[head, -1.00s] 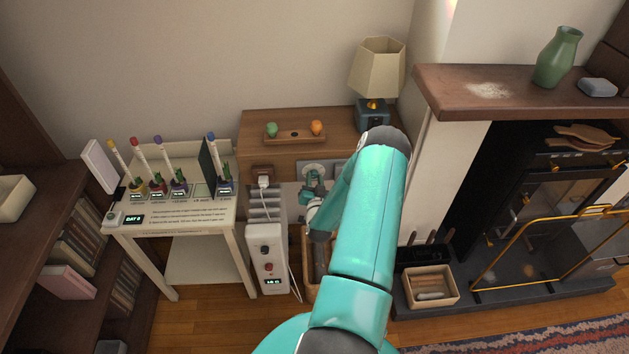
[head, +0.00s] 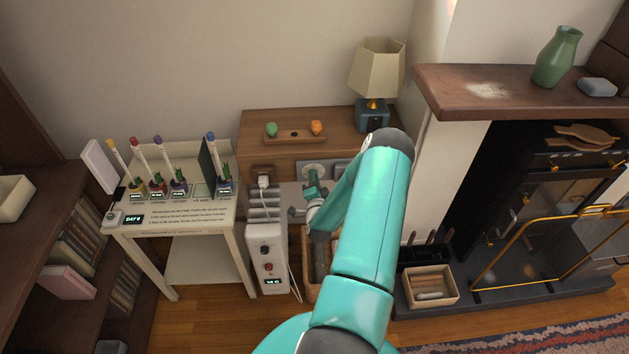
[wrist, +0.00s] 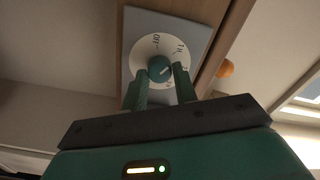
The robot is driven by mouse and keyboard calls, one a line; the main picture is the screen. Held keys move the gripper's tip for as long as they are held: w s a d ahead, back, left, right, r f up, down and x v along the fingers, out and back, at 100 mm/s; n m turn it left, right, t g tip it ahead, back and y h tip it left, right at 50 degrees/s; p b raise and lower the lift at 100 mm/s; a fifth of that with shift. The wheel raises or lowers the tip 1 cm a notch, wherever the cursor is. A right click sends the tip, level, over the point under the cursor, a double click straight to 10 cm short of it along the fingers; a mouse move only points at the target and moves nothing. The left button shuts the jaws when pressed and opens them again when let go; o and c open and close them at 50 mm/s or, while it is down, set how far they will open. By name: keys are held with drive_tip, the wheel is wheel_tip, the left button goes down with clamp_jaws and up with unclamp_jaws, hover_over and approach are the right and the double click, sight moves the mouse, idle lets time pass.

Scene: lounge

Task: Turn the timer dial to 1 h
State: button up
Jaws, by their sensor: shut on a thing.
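The timer dial (wrist: 160,68) is a small dark teal knob on a round white face, mounted on a grey square plate (wrist: 146,22). The face carries OFF at the top and 1 h at the upper right; lower marks are partly hidden by my fingers. A pale pointer mark on the knob seems to face lower right, away from 1 h, but it is small. My gripper (wrist: 161,84) has one finger on each side of the knob and is shut on it. In the head view, my gripper (head: 313,188) is at the plate on the wooden cabinet's front.
A white heater (head: 266,250) with a lit display and a plugged-in cord stands left of my gripper. A wooden crate (head: 309,275) is below. A lamp (head: 376,70) and a small tray stand on the cabinet top (head: 250,125). The fireplace is at right.

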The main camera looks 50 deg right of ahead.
idle(0.3)
drive_tip(key=o, duration=1)
drive_tip(key=shift+c, duration=0.2)
drive_tip(key=shift+a, duration=0.1)
drive_tip(key=v, duration=1.3)
drive_tip(key=shift+s+a, duration=0.25)
drive_tip(key=shift+s, duration=0.05)
drive_tip(key=shift+w+r, duration=0.1)
